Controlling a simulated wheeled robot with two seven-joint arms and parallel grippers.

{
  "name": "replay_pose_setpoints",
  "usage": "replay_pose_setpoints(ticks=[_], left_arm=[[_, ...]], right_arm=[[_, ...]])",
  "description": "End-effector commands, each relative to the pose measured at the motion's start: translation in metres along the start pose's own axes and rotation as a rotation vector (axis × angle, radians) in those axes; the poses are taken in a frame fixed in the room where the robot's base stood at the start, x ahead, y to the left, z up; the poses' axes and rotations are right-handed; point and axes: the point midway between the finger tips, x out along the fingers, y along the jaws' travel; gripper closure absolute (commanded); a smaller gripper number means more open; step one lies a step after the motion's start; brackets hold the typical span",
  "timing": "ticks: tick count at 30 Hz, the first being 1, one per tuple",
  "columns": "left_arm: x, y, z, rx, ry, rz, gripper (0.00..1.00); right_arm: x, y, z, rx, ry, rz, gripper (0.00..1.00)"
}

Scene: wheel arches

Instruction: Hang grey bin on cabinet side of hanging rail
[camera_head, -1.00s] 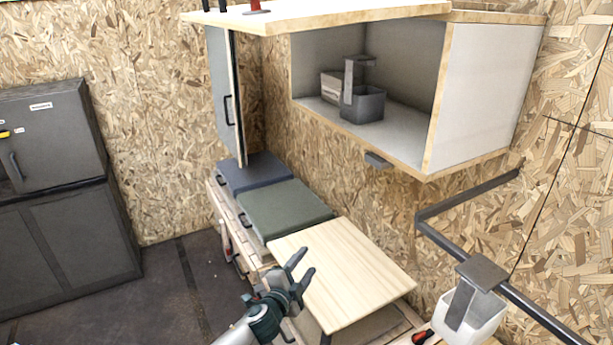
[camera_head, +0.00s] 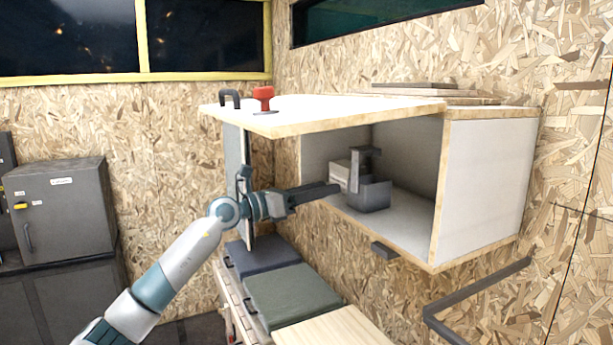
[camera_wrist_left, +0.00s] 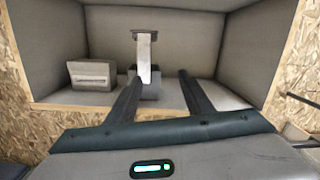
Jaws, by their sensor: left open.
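The grey bin (camera_head: 375,193) stands upright on the floor of the open wall cabinet (camera_head: 487,190), with a hook-like bracket (camera_head: 366,158) rising above it. The dark hanging rail (camera_head: 480,295) is on the wall at the lower right. My right gripper is not in view.
A light box (camera_wrist_left: 90,75) stands left of the bin inside the cabinet. Dark cases (camera_head: 290,294) lie on the bench below.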

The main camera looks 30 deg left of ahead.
Motion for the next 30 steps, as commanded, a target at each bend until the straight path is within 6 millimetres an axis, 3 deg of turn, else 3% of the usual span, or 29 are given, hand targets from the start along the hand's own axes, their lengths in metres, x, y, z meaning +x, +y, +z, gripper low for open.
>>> replay_pose_setpoints(ticks=[3, 8, 22, 30], left_arm=[[-0.011, 0.011, 0.026, 0.127, 0.054, 0.043, 0.53], [-0.020, 0.020, 0.040, 0.198, 0.092, 0.074, 0.53], [-0.019, 0.020, 0.041, 0.204, 0.096, 0.077, 0.53], [-0.007, 0.021, 0.042, 0.202, 0.095, 0.076, 0.53]], right_arm=[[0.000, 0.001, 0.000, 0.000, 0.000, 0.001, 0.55], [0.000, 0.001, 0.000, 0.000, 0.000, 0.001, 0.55], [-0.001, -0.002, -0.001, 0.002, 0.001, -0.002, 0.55], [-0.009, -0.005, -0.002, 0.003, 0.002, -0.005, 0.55]])
